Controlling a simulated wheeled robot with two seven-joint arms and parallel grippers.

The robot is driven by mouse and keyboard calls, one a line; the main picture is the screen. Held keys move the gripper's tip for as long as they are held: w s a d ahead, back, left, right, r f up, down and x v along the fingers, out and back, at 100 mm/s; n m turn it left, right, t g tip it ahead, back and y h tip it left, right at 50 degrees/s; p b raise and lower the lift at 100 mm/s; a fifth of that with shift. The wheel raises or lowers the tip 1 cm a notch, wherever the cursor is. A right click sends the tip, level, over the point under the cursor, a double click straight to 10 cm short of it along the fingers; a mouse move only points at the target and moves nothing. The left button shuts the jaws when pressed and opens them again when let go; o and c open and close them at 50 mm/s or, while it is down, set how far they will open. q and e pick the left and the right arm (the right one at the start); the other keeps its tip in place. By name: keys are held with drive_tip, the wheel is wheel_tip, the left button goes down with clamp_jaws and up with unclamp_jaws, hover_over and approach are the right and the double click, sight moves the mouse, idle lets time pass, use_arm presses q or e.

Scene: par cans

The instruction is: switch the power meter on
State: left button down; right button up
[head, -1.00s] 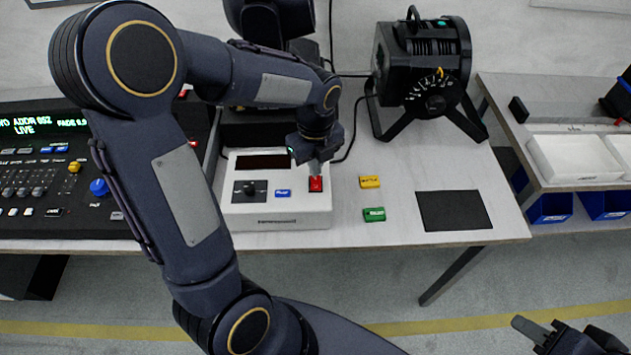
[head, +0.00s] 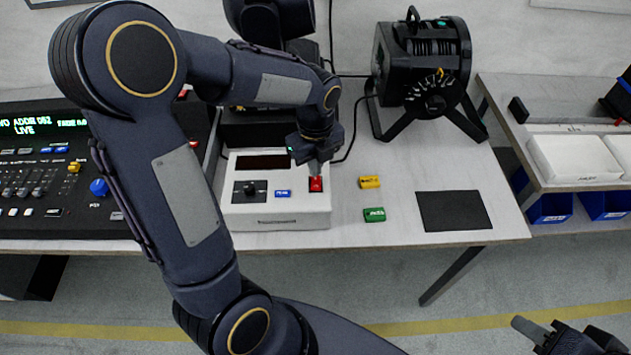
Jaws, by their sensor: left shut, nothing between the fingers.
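The power meter (head: 285,222) is a white box on the bench, with a dark blank display (head: 262,162), a black knob panel (head: 250,191), a small blue button (head: 283,193) and a red switch (head: 316,185). My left gripper (head: 315,171) is shut and empty, pointing down with its tips at the red switch's upper edge; I cannot tell whether they touch it. My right gripper (head: 533,330) is at the lower right, away from the bench, only partly in view, and its jaw opening cannot be made out.
A black par can (head: 420,70) stands behind to the right. Yellow (head: 369,182) and green (head: 374,214) blocks and a dark mat (head: 453,211) lie right of the meter. A lighting console (head: 60,180) is at the left. A side table holds white trays (head: 575,160).

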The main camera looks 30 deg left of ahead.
use_arm(q)
drive_tip(key=shift+f+b, duration=0.75)
drive_tip(key=shift+f, duration=0.25)
idle(0.8)
drive_tip(key=shift+r, duration=0.2)
wheel_tip(320, 180, up, 7)
drive_tip(key=p, duration=0.6)
drive_tip(key=shift+f, duration=0.1)
idle(0.3)
